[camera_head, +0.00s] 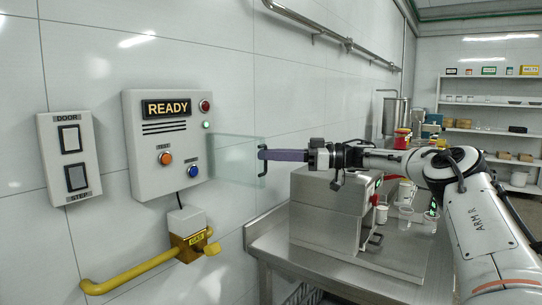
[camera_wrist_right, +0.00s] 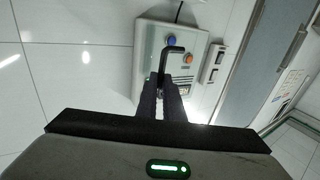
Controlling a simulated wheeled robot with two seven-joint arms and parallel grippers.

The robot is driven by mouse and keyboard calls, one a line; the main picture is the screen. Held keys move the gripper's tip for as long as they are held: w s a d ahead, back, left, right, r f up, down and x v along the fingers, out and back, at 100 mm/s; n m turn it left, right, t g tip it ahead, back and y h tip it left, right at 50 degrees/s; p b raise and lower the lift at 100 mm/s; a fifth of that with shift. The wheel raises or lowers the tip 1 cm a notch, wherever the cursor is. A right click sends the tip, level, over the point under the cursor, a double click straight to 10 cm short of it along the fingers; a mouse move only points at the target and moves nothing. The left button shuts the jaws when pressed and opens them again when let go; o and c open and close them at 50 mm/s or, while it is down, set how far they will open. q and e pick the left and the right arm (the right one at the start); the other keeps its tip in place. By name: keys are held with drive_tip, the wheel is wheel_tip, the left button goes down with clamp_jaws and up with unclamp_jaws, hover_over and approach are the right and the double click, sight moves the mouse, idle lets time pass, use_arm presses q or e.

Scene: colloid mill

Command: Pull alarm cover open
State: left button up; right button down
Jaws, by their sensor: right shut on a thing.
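The alarm panel (camera_head: 143,158) is a light box on the wall with a READY display, a red lamp, a green lamp, an orange button and a blue button. Its clear cover (camera_head: 235,160) stands out from the panel to the right, with a dark handle (camera_head: 262,171) at its outer edge. My right gripper (camera_head: 266,155) is shut on this handle. In the right wrist view the fingers (camera_wrist_right: 162,100) are together at the dark handle (camera_wrist_right: 172,50), with the panel (camera_wrist_right: 150,55) behind. My left gripper is not in view.
A door switch plate (camera_head: 69,155) is left of the panel. A yellow pipe (camera_head: 140,270) with a yellow fitting runs below it. A steel table (camera_head: 330,262) carrying a steel machine (camera_head: 325,212) and cups stands under my right arm. Shelves (camera_head: 495,130) are at the far right.

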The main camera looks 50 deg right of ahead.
drive_tip(key=shift+a, duration=0.15)
drive_tip(key=c, duration=2.3)
unclamp_jaws()
drive_tip(key=shift+w, duration=0.1)
drive_tip(key=o, duration=0.4)
drive_tip(key=shift+w+a, duration=0.1)
drive_tip(key=shift+w, duration=0.1)
drive_tip(key=v, duration=1)
drive_tip(key=shift+s+d, duration=0.25)
drive_tip(key=shift+f, duration=0.1)
